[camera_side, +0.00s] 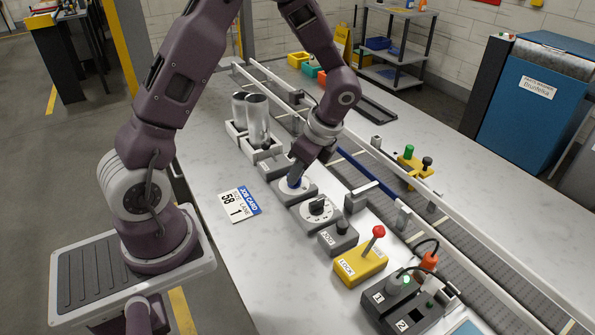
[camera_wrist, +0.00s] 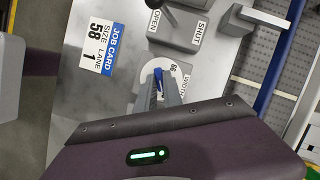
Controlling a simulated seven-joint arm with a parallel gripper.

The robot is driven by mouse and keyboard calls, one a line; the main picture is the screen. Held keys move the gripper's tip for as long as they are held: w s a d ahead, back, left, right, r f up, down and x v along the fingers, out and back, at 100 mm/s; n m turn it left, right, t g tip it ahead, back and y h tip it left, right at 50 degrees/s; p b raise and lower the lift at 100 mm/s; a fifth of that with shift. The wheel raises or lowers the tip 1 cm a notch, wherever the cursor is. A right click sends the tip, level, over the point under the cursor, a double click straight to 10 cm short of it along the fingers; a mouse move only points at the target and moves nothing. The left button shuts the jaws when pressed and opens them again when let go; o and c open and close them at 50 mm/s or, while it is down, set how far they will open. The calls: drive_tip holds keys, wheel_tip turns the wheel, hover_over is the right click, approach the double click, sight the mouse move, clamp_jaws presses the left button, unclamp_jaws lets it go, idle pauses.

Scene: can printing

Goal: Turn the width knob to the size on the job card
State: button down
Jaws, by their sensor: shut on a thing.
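The job card (camera_side: 240,204) lies flat on the bench left of the row of controls. In the wrist view the card (camera_wrist: 100,48) reads size 58, lane 1. The width knob (camera_side: 294,183) is blue and sits on a white dial on a grey box. My gripper (camera_side: 297,177) points down and is shut on the knob. In the wrist view the fingers (camera_wrist: 159,88) close around the blue knob (camera_wrist: 158,71), beside a label reading WIDTH. The fingers and wrist hide much of the dial, and I cannot tell its setting.
A black selector knob (camera_side: 318,208), a jog button box (camera_side: 340,235) and a yellow lock lever box (camera_side: 361,266) stand in front of the width box. Silver cans (camera_side: 257,118) stand behind. A conveyor (camera_side: 440,245) runs along the right. The bench around the card is clear.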

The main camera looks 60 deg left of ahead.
drive_tip(key=shift+a, duration=0.1)
drive_tip(key=c, duration=1.5)
unclamp_jaws()
drive_tip(key=v, duration=0.7)
drive_tip(key=shift+r, duration=0.1)
drive_tip(key=s+d+r+n+t+h, duration=0.1)
drive_tip(key=s+d+r+n+t, duration=0.1)
drive_tip(key=s, duration=0.4)
drive_tip(key=s+d+r+n+t+h, duration=0.1)
drive_tip(key=s+d+r+n+t, duration=0.2)
drive_tip(key=s+d+r+n, duration=0.1)
drive_tip(key=s+d+r+n+t+h, duration=0.1)
drive_tip(key=s+d+r+n+t, duration=0.1)
drive_tip(key=s+r+n, duration=0.4)
drive_tip(key=shift+s+d+r+t+h, duration=0.45)
drive_tip(key=shift+s+d, duration=0.2)
drive_tip(key=shift+s, duration=0.15)
